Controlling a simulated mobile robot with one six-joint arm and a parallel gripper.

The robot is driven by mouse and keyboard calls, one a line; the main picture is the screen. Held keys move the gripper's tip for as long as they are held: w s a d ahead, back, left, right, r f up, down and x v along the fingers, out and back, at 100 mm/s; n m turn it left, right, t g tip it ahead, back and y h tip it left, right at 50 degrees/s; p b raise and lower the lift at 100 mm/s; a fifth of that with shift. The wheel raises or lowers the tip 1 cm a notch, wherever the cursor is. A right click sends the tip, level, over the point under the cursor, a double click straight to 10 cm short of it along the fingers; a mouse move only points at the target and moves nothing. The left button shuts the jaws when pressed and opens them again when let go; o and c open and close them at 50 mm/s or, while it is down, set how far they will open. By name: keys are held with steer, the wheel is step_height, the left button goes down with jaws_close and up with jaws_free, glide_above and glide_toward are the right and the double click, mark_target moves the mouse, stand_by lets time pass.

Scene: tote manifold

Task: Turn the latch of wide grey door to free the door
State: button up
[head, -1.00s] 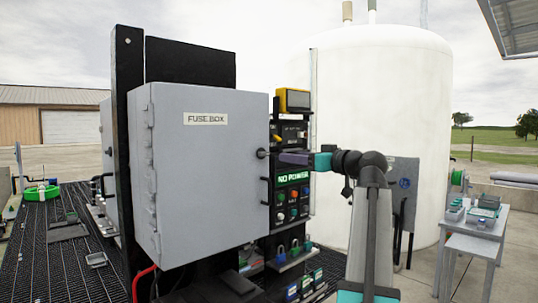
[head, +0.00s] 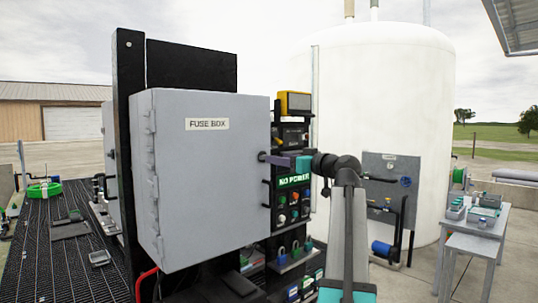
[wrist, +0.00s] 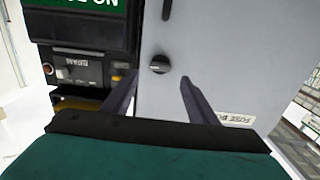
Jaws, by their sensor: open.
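The wide grey door is the front of the fuse box (head: 205,180), which looks closed, with a "FUSE BOX" label near its top. Its latch, a small dark round knob (wrist: 158,64), sits near the door's edge in the wrist view. A black handle (wrist: 167,8) is on the same door. My gripper (wrist: 158,84) is open, with one finger on each side of the knob in the picture and nothing between them. In the head view my gripper (head: 272,159) is at the door's right edge and hides most of the latch. I cannot tell whether the fingers touch it.
A control panel reading "NO POWER" (head: 294,181) stands just right of the door. A yellow meter (head: 294,103) sits above it. Padlocks (head: 295,250) hang below. A white tank (head: 385,110) and a grey table (head: 475,225) stand farther right.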

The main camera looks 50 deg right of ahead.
mark_target(264, 157)
steer(key=shift+w+d+p, duration=0.15)
steer(key=shift+w+p, duration=0.85)
steer(key=shift+w, duration=2)
